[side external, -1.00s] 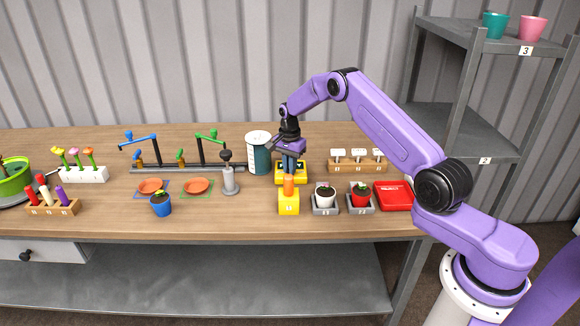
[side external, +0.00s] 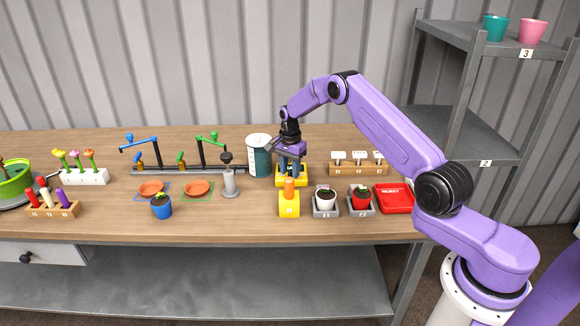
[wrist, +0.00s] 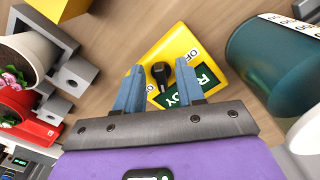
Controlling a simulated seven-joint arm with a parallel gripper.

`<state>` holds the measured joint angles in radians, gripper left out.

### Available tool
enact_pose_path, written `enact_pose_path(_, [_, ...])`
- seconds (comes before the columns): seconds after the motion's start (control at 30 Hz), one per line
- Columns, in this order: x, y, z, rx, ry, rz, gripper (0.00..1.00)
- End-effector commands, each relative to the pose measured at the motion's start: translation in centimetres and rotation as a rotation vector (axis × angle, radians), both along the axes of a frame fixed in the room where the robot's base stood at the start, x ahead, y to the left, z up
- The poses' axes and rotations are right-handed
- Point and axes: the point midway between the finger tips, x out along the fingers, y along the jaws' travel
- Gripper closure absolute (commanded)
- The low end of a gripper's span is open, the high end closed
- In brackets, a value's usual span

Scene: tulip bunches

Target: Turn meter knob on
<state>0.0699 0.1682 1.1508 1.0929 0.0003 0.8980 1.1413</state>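The meter is a yellow box (wrist: 160,47) with a green "READY" display (wrist: 188,88) and "OFF" lettering on its face. Its black knob (wrist: 161,73) has a short pointer. In the side view the meter (side external: 291,182) sits on the table below my gripper, which hides its knob there. My gripper (wrist: 159,69) is open, with its two blue-grey fingers on either side of the knob in the wrist view. I see gaps between the knob and both fingers. In the side view my gripper (side external: 291,172) points down over the meter.
A teal container (side external: 259,160) stands close left of the meter. A yellow block with an orange top (side external: 289,207) stands in front. Potted plants (side external: 326,200) and a red tray (side external: 394,199) are to the right. A wooden rack (side external: 357,169) is behind right.

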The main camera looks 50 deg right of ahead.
Motion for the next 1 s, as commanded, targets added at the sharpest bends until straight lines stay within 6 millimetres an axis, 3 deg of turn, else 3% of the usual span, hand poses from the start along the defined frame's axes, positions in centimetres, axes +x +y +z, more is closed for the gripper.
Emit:
enact_pose_path(0.27, [0.1,0.0,2.6,-0.001,-0.004,0.000,0.62])
enact_pose_path(0.8, [0.1,0.0,13.7,0.000,-0.003,0.000,0.62])
enact_pose_path(1.0, [0.1,0.0,16.4,-0.001,-0.002,0.000,0.62])
